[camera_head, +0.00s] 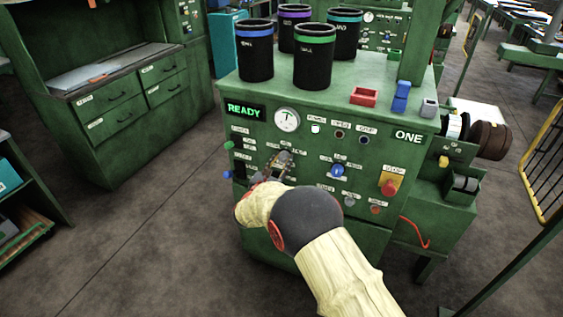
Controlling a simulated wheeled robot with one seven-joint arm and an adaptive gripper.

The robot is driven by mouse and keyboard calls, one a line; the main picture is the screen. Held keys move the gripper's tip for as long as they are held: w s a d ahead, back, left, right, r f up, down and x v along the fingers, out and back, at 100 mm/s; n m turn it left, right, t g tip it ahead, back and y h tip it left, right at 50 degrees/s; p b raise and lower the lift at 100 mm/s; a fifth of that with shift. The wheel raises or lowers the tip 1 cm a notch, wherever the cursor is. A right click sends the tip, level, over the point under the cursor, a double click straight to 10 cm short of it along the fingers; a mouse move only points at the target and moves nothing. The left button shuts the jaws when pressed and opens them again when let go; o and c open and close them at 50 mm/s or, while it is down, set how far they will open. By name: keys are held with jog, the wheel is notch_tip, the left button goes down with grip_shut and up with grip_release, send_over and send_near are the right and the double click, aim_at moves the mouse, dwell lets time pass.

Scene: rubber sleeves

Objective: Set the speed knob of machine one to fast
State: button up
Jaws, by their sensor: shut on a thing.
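Machine one (390,160) is a green cabinet with "ONE" at its upper right and a lit "READY" display (245,111) at its upper left. My gripper (281,161) is at the left-middle of its front panel, shut on a small control there. The gripper's fingers hide most of this control, so its setting cannot be seen. The small labels around it are too blurred to read, so I cannot confirm that it is the speed knob. A blue knob (338,170) sits to the right of the gripper, apart from it.
A round gauge (287,119) is above the gripper. A red stop button (389,187) on a yellow plate is at the right.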

jog(key=shift+f, duration=0.1)
jog(key=o, duration=1.1)
jog(key=shift+o, duration=0.5)
jog(key=v, duration=1.2)
